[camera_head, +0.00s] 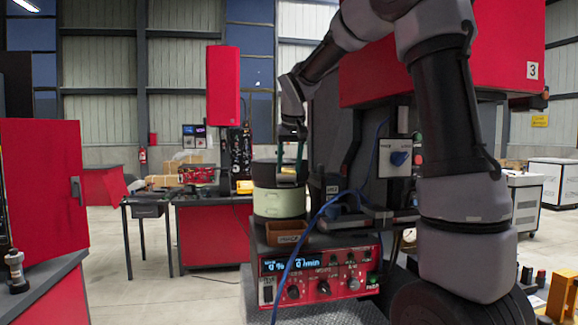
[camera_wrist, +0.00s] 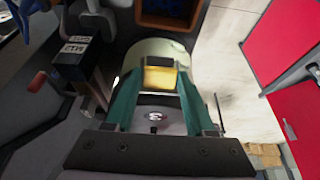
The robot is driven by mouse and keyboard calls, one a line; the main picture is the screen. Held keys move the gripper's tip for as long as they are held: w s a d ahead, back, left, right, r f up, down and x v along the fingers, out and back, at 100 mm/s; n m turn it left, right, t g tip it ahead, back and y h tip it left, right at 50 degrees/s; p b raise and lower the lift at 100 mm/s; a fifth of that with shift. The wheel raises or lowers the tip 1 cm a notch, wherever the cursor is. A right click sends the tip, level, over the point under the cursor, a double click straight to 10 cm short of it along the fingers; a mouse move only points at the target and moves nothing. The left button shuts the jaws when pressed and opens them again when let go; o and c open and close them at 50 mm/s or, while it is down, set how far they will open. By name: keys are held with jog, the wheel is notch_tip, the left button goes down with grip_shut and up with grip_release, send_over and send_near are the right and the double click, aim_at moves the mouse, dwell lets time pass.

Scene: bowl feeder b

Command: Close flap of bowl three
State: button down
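A grey metal surface with a small round knob (camera_wrist: 155,117) shows between the fingers. I cannot make out the flap's position.
A red control box (camera_head: 318,278) and a small brown tray (camera_head: 288,234) stand close to the bowl. A red cabinet marked 3 (camera_head: 533,70) hangs at the upper right. A blue cable (camera_head: 307,235) loops nearby. Open floor lies to the left.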

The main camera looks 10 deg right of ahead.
aim_at(288, 170)
jog(key=shift+w+r+g, duration=0.2)
jog(key=shift+w+g, duration=0.8)
jog(key=shift+g, duration=0.6)
jog(key=shift+c, duration=1.2)
grip_release()
notch_tip(288, 170, up, 11)
jog(key=s, duration=0.1)
jog(key=shift+f, duration=0.15)
